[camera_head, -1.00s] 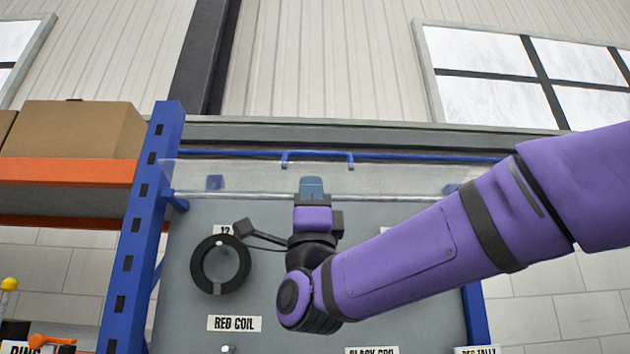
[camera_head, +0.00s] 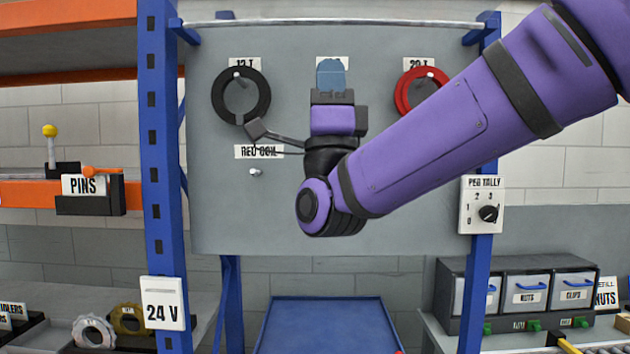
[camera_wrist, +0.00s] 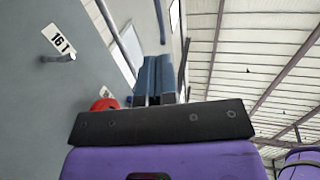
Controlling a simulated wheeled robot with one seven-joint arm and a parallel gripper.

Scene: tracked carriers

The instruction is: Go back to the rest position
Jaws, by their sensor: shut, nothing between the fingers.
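My gripper (camera_head: 331,75) points upward in front of the grey peg board, at the upper middle of the head view. Its blue fingers are together with nothing between them. In the wrist view the fingers (camera_wrist: 158,78) also lie side by side, pointing up and away. My purple arm comes in from the upper right and hides part of the board (camera_head: 400,235).
A black coil (camera_head: 240,95) hangs left of my gripper and a red coil (camera_head: 411,92) right of it, partly behind my arm. Blue posts (camera_head: 160,130) flank the board. Below are a blue tray (camera_head: 325,325) and a drawer unit (camera_head: 470,290).

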